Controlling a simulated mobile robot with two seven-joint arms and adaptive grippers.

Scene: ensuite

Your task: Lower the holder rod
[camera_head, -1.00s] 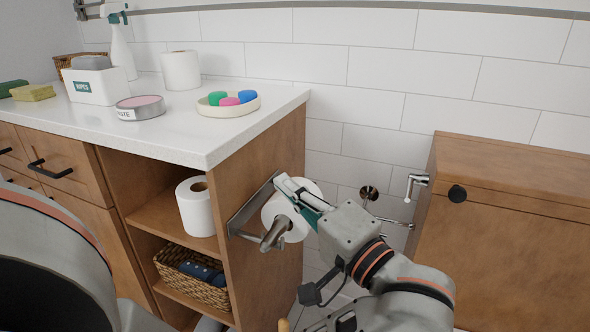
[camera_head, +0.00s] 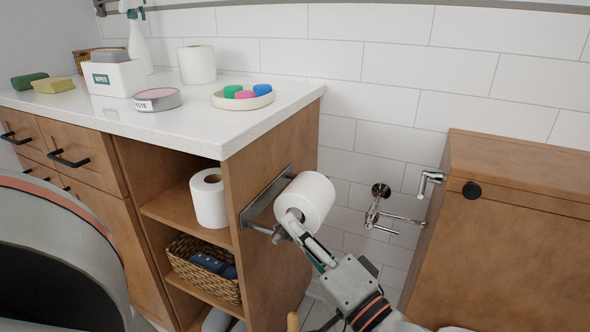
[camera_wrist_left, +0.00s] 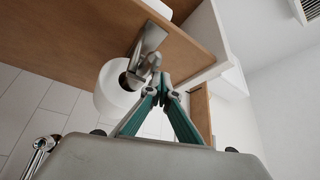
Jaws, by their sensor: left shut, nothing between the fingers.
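The metal paper holder (camera_head: 262,203) is fixed to the cabinet's side panel. A white toilet roll (camera_head: 312,196) hangs on it. A short part of the holder rod (camera_head: 259,229) shows below and left of the roll; the rest is hidden by the roll and gripper. My left gripper (camera_head: 290,220) is shut and empty, its tips by the roll's near end and the rod. In the left wrist view the closed fingertips (camera_wrist_left: 158,79) are close beside the rod's end (camera_wrist_left: 152,62), with the roll (camera_wrist_left: 113,92) to the left. Whether they touch is unclear. My right gripper is not in view.
The wooden cabinet (camera_head: 275,150) stands left of the holder, with a spare roll (camera_head: 209,200) and a basket (camera_head: 205,270) on its shelves. A wall valve (camera_head: 380,190) and pipe are to the right, beside a wooden box unit (camera_head: 520,235).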

